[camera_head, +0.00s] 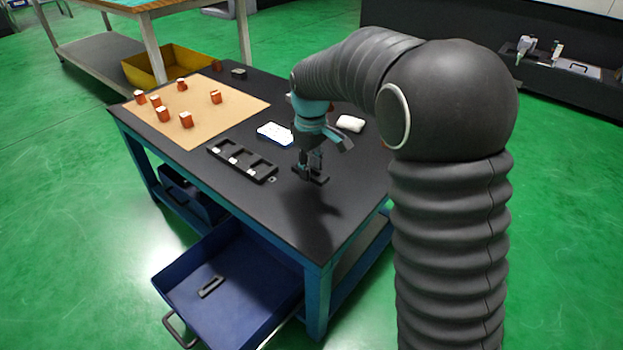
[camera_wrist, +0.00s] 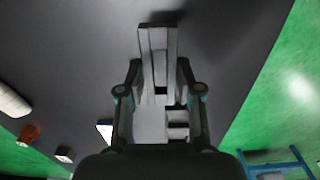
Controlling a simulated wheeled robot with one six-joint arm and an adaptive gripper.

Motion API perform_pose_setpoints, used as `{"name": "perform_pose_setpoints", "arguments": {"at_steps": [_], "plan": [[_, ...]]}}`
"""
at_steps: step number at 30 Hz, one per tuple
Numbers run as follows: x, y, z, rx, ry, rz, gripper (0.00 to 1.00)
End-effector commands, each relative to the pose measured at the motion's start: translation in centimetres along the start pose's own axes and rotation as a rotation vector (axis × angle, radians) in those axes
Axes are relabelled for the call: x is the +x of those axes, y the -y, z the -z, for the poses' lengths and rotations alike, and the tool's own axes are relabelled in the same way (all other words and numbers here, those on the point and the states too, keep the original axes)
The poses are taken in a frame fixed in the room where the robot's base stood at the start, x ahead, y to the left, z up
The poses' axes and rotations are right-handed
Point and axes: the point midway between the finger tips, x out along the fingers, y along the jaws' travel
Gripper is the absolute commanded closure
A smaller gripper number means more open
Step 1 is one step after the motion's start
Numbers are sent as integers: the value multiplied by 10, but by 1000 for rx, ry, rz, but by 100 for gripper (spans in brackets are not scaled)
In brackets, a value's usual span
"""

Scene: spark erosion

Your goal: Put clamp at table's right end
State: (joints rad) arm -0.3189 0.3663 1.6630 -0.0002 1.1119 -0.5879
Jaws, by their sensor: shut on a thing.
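My gripper (camera_head: 311,165) points down over the black table (camera_head: 285,225), near its right end. It is shut on a dark clamp (camera_head: 318,178), which is at or just above the tabletop; I cannot tell whether it touches. In the wrist view, my gripper's fingers (camera_wrist: 158,88) stand on both sides of a long grey piece (camera_wrist: 158,45), which looks like the clamp. The fingers partly hide the clamp in the head view.
A black rack (camera_head: 243,162) with white pieces lies left of my gripper. A blue-white case (camera_head: 274,133) and a white bundle (camera_head: 350,123) lie behind. Several orange blocks stand on a tan board (camera_head: 215,120). An open blue drawer (camera_head: 240,275) juts out in front. The table's front right is clear.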

Motion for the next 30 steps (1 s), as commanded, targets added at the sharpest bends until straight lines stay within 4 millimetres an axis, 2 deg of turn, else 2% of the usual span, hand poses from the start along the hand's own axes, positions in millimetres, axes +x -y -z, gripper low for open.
{"name": "perform_pose_setpoints", "arguments": {"at_steps": [11, 22, 23, 25, 26, 30], "plan": [[39, 0, 1, -1, 0, 0, 100], [43, 0, 0, -1, 0, 0, 100], [44, 0, 0, -1, 0, 0, 63], [43, 0, 0, -1, 0, 0, 45], [43, 0, 0, -1, 0, 0, 40], [43, 0, 0, -1, 0, 0, 40]]}}
